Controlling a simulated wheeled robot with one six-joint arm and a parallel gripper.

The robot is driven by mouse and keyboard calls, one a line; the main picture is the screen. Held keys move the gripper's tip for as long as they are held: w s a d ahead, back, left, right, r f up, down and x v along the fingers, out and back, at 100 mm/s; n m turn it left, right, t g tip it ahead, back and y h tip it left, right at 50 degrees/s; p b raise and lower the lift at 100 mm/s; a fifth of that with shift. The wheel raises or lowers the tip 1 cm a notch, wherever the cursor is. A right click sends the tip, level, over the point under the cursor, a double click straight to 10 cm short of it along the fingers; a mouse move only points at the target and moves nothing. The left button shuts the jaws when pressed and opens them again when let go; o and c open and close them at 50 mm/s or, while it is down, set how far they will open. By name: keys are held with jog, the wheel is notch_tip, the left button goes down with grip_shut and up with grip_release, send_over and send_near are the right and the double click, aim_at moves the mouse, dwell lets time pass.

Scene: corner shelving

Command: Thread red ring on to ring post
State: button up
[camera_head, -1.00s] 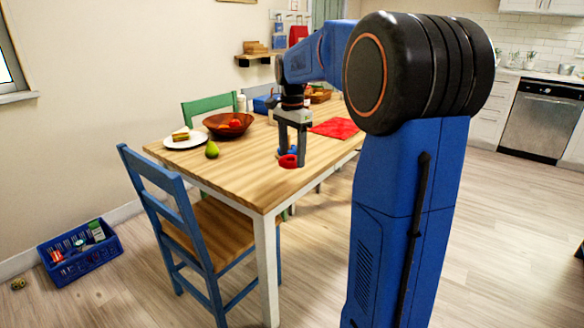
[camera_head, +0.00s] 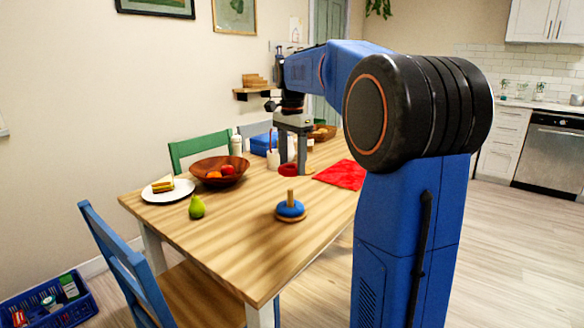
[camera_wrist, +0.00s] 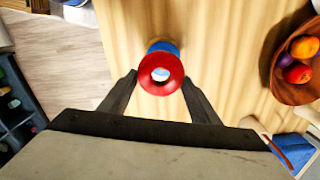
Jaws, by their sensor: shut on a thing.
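The red ring (camera_head: 287,170) is held between the fingertips of my gripper (camera_head: 294,171), above the table toward its far side. The ring post (camera_head: 290,197) stands upright on the table on a round wooden base, with a blue ring (camera_head: 290,208) around it. In the head view the post is nearer the camera than my gripper, and the red ring is apart from it. In the wrist view the red ring (camera_wrist: 161,62) sits between the fingers and partly covers the blue ring (camera_wrist: 163,46). What shows through its hole is unclear.
A red cloth (camera_head: 342,175) lies right. A white cup (camera_head: 272,159) and blue box (camera_head: 263,144) stand farther back. The table around the post is clear.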

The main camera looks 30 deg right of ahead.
jog(key=shift+w+d, duration=0.25)
jog(key=shift+w, duration=0.15)
jog(key=shift+f, duration=3.6)
jog(key=shift+f, duration=0.1)
jog(key=o, duration=1.1)
notch_tip(320, 180, up, 18)
jog(key=shift+f, duration=0.25)
